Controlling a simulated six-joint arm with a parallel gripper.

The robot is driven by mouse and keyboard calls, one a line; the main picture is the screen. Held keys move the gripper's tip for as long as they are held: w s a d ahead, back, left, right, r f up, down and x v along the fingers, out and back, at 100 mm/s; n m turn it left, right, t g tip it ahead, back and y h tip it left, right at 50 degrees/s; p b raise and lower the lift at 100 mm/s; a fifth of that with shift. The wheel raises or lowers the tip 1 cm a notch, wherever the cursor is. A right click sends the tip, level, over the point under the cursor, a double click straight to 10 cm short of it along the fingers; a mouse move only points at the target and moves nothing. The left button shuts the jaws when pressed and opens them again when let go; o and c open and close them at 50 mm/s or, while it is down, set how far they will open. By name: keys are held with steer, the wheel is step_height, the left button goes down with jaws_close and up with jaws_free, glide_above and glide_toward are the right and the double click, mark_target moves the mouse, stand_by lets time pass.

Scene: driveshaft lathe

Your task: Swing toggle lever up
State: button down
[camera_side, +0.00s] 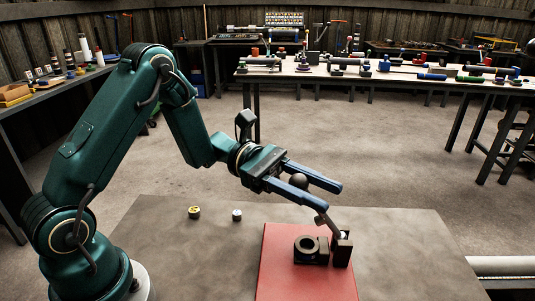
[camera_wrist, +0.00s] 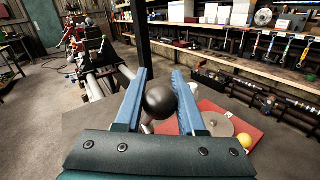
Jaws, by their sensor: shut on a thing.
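The toggle lever (camera_side: 326,222) is a short metal bar with a round black ball knob (camera_side: 298,181) at its upper end. It leans up and to the left from a dark pivot block (camera_side: 342,250) on a red plate (camera_side: 280,275). My gripper (camera_side: 331,196) has its blue fingers on both sides of the knob and is shut on it. The knob also shows between the fingers in the wrist view (camera_wrist: 160,101), where it hides most of the lever. A black ring-shaped holder (camera_side: 308,249) sits beside the block.
A brass-coloured cylinder (camera_side: 194,212) and a small pale cylinder (camera_side: 237,215) stand left of the plate on the grey table (camera_side: 180,260). The wrist view shows a yellow ball (camera_wrist: 244,141) and a grey disc (camera_wrist: 217,125). Crowded benches stand behind, away from the arm.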

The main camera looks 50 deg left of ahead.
steer(key=shift+r, duration=0.1)
steer(key=w+d+n+g+y, duration=0.1)
steer(key=w+d+n+y, duration=0.1)
steer(key=w+d, duration=0.5)
steer(key=shift+y, duration=0.8)
steer(key=shift+w+d, duration=0.1)
steer(key=shift+w, duration=0.05)
steer(key=c, duration=0.5)
jaws_free()
steer(key=shift+r, duration=0.1)
